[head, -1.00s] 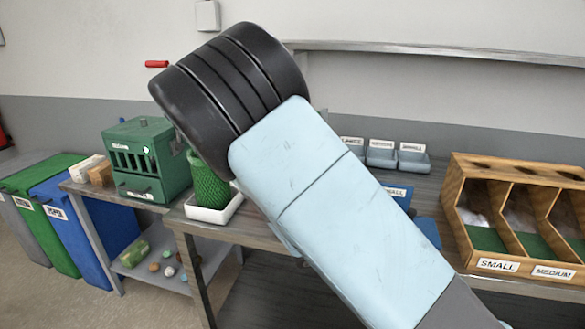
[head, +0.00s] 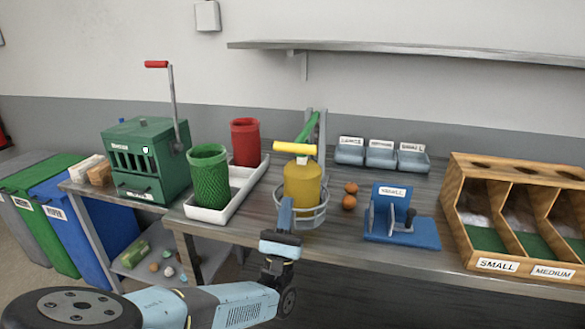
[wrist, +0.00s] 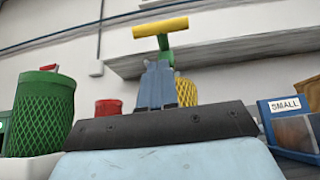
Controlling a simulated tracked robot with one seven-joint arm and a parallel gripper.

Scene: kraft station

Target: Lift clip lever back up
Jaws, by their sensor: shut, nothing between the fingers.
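The clip lever is a green arm (head: 309,128) with a yellow crossbar (head: 295,148). It slopes forward and down from a grey post, so its crossbar hangs over the yellow mesh basket (head: 303,183) in a metal ring. In the wrist view the crossbar (wrist: 160,27) is above my fingertips, and the basket (wrist: 187,92) is partly hidden behind them. My gripper (head: 287,201) is shut and empty, pointing up in front of the basket, below the crossbar and apart from it. Its blue fingers (wrist: 158,72) are together in the wrist view.
A white tray (head: 231,203) with green and red baskets stands left. Two orange balls (head: 349,195) and a blue stand (head: 402,233) marked SMALL are right. A wooden sorting box (head: 460,215) is farther right. A wall shelf (head: 400,52) runs above.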

